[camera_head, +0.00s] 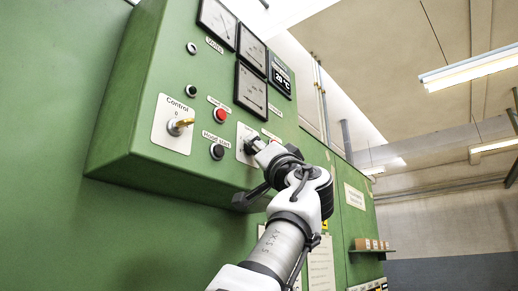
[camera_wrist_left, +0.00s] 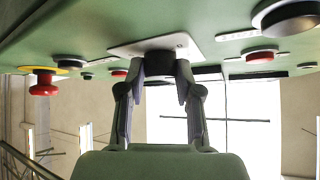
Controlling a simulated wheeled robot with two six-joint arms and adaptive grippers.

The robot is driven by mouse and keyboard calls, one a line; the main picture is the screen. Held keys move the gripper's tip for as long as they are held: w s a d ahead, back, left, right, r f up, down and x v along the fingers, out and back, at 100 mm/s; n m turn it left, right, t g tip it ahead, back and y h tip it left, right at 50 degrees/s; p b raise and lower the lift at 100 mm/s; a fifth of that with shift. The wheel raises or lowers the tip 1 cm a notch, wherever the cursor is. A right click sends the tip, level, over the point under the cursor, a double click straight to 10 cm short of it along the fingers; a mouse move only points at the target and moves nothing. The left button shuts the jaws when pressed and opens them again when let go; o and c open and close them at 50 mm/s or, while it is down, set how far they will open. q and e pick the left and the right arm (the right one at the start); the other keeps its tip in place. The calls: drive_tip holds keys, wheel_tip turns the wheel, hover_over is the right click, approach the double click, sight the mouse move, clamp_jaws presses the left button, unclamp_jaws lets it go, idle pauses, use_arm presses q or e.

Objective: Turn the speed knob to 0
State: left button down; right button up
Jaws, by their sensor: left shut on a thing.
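The speed knob is a black knob (camera_wrist_left: 158,64) on a white plate (camera_wrist_left: 122,48), seen in the left wrist view. My left gripper (camera_wrist_left: 159,84) is shut on this knob, with one finger on each side. In the head view the same white plate (camera_head: 242,131) is on the green panel, and my left gripper (camera_head: 254,146) covers most of it. The knob is largely hidden there, and its pointer setting cannot be read. My right gripper is in neither view.
The green cabinet (camera_head: 150,105) carries a Control switch (camera_head: 180,126) with a brass key-like handle, a red button (camera_head: 221,115), a black button (camera_head: 217,152) and several gauges. A red emergency-style button (camera_wrist_left: 43,84) sticks out in the wrist view. A small shelf (camera_head: 373,250) is further right.

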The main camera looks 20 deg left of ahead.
use_arm(q)
drive_tip(key=shift+w+d+r+n+g+y+p, duration=0.15)
drive_tip(key=shift+n+g+y+p, duration=1.1)
drive_tip(key=shift+n+g+p, duration=2.05)
drive_tip(key=shift+w+f+n+g+y+p, duration=0.15)
drive_tip(key=shift+n+g+y+p, duration=1.05)
drive_tip(key=shift+n+g+p, duration=1.55)
drive_tip(key=shift+w+d+r+n+g+y+p, duration=0.15)
drive_tip(key=shift+n+g+y+p, duration=1.5)
drive_tip(key=shift+n+g, duration=2.35)
drive_tip(key=shift+a+n+t+h+p, duration=0.1)
drive_tip(key=shift+n+t+h+p, duration=0.25)
drive_tip(key=shift+n+t, duration=0.55)
drive_tip(key=c, duration=0.8)
unclamp_jaws()
drive_tip(key=shift+w, duration=0.1)
